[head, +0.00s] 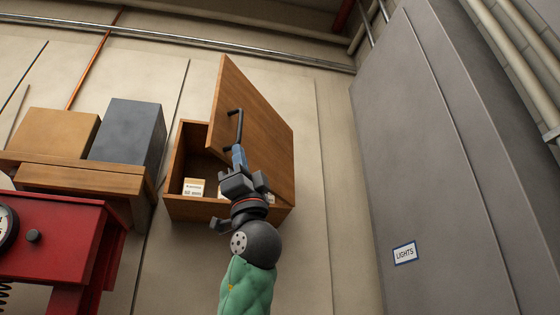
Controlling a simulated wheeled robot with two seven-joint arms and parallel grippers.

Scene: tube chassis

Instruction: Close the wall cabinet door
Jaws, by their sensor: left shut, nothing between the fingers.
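The wooden wall cabinet (175,165) hangs on the back wall near the middle of the head view. Its wooden door (255,125) stands open, swung out toward the right, and the dark inside shows at the left. A black bar handle (240,127) is on the door near its left edge. My left gripper (238,150) is raised in front of the cabinet, its blue fingertips shut and empty close to the handle's lower end. I cannot tell whether they touch the handle or door. My right gripper is not in view.
A small labelled box (194,188) sits inside the cabinet; another pale item is partly hidden behind my gripper. A wooden shelf (80,178) at left holds a tan box (55,133) and a grey box (127,132). A red machine (50,240) stands below. A tall grey cabinet (440,160) fills the right.

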